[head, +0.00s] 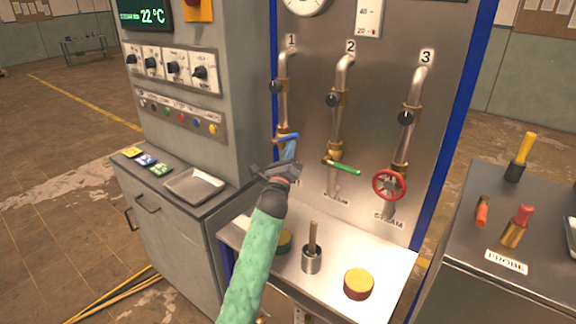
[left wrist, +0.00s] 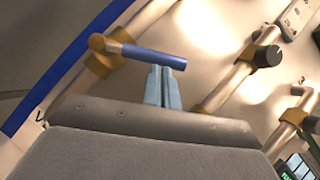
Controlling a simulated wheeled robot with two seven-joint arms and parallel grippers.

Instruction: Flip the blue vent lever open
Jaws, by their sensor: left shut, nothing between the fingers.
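The blue vent lever (head: 287,138) sits on the brass valve of pipe 1 and lies about crosswise to the pipe. In the left wrist view the lever (left wrist: 155,57) runs right from its brass pivot (left wrist: 97,42). My left gripper (head: 290,150) is shut and empty, with its light blue fingers just below the lever in the head view. In the left wrist view the closed fingertips (left wrist: 165,70) come up to the lever's edge near its free end. I cannot tell whether they touch. My right gripper is not in view.
Pipe 2 has a green lever (head: 341,167) and pipe 3 a red handwheel (head: 390,185), both right of my left gripper. Below are a metal cup with a rod (head: 312,258) and a yellow-topped red cap (head: 358,283) on the shelf. A grey cabinet (head: 200,120) stands left.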

